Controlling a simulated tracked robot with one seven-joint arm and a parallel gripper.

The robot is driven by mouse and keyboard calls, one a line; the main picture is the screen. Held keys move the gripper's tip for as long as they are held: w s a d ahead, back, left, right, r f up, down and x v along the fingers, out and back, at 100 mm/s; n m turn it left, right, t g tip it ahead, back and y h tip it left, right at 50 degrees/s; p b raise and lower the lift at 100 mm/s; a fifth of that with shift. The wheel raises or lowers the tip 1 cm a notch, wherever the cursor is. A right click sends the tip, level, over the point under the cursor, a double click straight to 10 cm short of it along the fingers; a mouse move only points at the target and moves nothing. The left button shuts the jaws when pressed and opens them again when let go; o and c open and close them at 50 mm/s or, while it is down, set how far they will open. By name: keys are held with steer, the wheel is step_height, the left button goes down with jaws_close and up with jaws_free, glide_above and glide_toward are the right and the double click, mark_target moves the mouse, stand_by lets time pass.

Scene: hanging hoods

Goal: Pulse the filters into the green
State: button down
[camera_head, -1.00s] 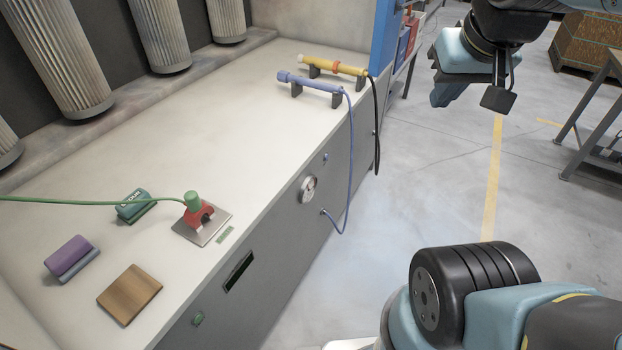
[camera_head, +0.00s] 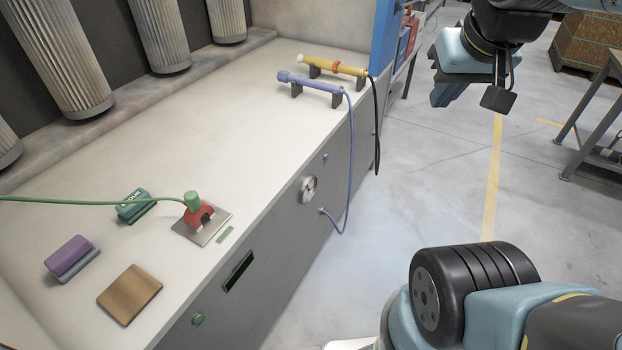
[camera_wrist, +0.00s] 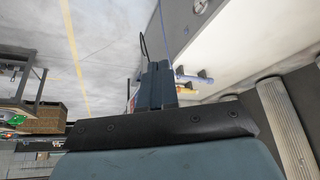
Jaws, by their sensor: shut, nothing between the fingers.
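Several pleated grey filters (camera_head: 68,58) hang in the hood at the upper left; one also shows in the wrist view (camera_wrist: 287,128). A round dial gauge (camera_head: 308,189) is on the bench's grey front; its reading is too small to tell. A blue wand (camera_head: 311,83) with a blue hose and a yellow wand (camera_head: 337,67) with a black hose lie on dark rests at the far end of the bench. A red fitting with a green cap and green hose (camera_head: 197,210) stands on a metal plate. My gripper (camera_head: 467,98) is shut and empty over the floor, right of the bench.
A green block (camera_head: 133,206), a purple block (camera_head: 69,256) and a wooden block (camera_head: 130,294) lie on the near bench top (camera_head: 225,120). A green button (camera_head: 198,319) and a dark slot (camera_head: 238,271) are on the front.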

mark_target(327, 157)
steer(key=w+d+f+n+t, duration=0.2)
steer(key=w+f+n, duration=0.5)
steer(key=w, duration=0.8)
steer(key=w+d+f+n+t, duration=0.15)
steer(key=w+f+n, duration=0.25)
steer(key=w+f, duration=0.75)
steer(key=w+a+f+n+y, duration=0.1)
steer(key=w+f+n, duration=0.7)
steer(key=f, duration=0.4)
step_height(327, 157, down, 16)
steer(key=s+a+n+t+y, duration=0.1)
steer(key=a+n+y, duration=0.1)
steer(key=n+y, duration=0.1)
steer(key=shift+a+f+n, duration=0.15)
steer(key=shift+a+n, duration=0.25)
steer(key=shift+n, duration=0.5)
steer(key=shift+a+t, duration=0.15)
steer(key=shift+t, duration=0.2)
steer(key=w+a, duration=0.4)
steer(key=a, duration=0.3)
steer(key=shift+w, duration=0.4)
